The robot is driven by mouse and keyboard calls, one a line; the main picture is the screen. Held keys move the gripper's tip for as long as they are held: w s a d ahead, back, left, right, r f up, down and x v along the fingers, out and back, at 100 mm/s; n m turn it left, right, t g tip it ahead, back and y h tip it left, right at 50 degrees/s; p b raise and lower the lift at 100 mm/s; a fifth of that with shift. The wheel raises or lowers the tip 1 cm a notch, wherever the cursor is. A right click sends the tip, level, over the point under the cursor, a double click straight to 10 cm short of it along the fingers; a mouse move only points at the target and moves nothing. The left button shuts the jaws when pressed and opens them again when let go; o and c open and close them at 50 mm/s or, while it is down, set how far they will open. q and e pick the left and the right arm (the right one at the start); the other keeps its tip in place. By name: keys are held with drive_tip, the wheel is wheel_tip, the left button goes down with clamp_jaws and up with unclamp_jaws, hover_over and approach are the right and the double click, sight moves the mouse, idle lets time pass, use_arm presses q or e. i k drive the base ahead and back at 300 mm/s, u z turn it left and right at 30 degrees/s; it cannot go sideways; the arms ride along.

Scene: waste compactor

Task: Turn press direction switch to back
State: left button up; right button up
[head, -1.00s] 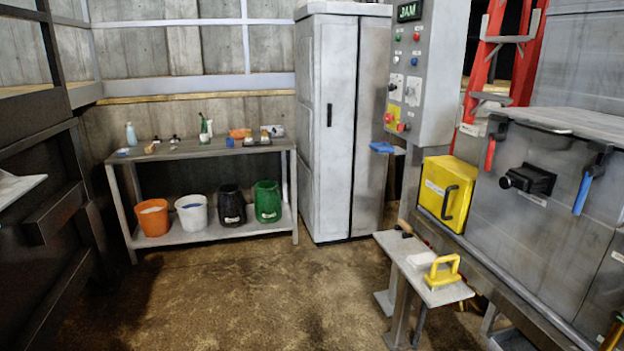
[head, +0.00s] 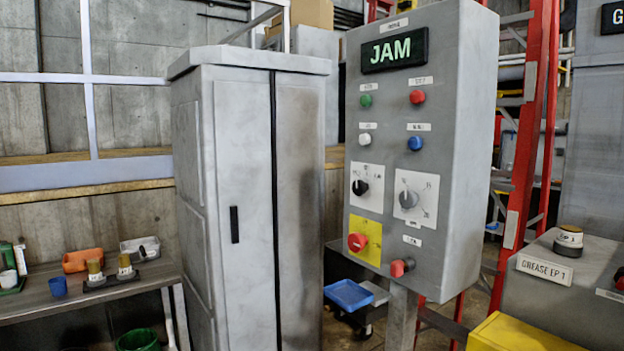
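The grey control panel (head: 425,170) stands right of centre in the head view, with a lit sign reading JAM (head: 395,50). Two rotary switches sit side by side on white plates: a black-knobbed one (head: 360,187) on the left and a grey-knobbed one (head: 408,199) on the right. Their labels are too small to read, so I cannot tell which is the press direction switch or which positions they point to. Neither of my grippers is in view.
A yellow-plated red knob (head: 357,242) and another red knob (head: 401,267) sit below the switches. A grey cabinet (head: 245,200) stands left of the panel. A blue tray (head: 348,294) is below it, a red ladder (head: 530,150) behind, and a yellow box (head: 520,335) at lower right.

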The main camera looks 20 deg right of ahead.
sight(360, 188)
drive_tip(key=i, duration=2.8)
drive_tip(key=z, duration=3.85)
drive_tip(key=i, duration=0.25)
drive_tip(key=u, duration=0.05)
